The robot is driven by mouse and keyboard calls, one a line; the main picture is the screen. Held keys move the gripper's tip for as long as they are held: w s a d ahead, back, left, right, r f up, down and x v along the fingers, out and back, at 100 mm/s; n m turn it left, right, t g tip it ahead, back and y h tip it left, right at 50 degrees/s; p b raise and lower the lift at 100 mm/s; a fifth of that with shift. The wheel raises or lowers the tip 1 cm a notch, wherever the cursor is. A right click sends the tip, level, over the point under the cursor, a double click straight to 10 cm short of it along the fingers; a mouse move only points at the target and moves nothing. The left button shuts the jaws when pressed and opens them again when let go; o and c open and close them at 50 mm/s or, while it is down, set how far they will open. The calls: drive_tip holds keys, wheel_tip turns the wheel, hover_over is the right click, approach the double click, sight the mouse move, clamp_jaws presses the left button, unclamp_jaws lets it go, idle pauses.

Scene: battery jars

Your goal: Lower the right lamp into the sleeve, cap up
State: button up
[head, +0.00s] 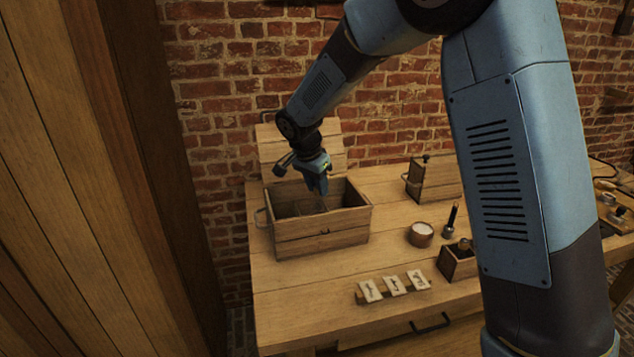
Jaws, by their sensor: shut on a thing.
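My gripper (318,190) points down into the open wooden box (322,238) at the left of the bench. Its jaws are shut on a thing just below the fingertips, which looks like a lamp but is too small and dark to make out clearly. A faint, glassy outline shows in the box under the jaws. I cannot tell whether it is the sleeve or the held lamp's glass. The box's front wall hides its floor, so I cannot see which end of the held thing is up.
The box lid (290,148) stands open behind it. To the right are a small round bowl (420,235), a dark upright tool (451,222), a small wooden box (456,265) and another handled box (436,180). Several marked cards (394,286) lie in front. The bench's front left is clear.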

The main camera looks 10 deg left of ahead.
sight(317, 208)
drive_tip(key=shift+f, duration=1.35)
drive_tip(key=shift+f, duration=2.5)
idle(1.7)
drive_tip(key=o, duration=1)
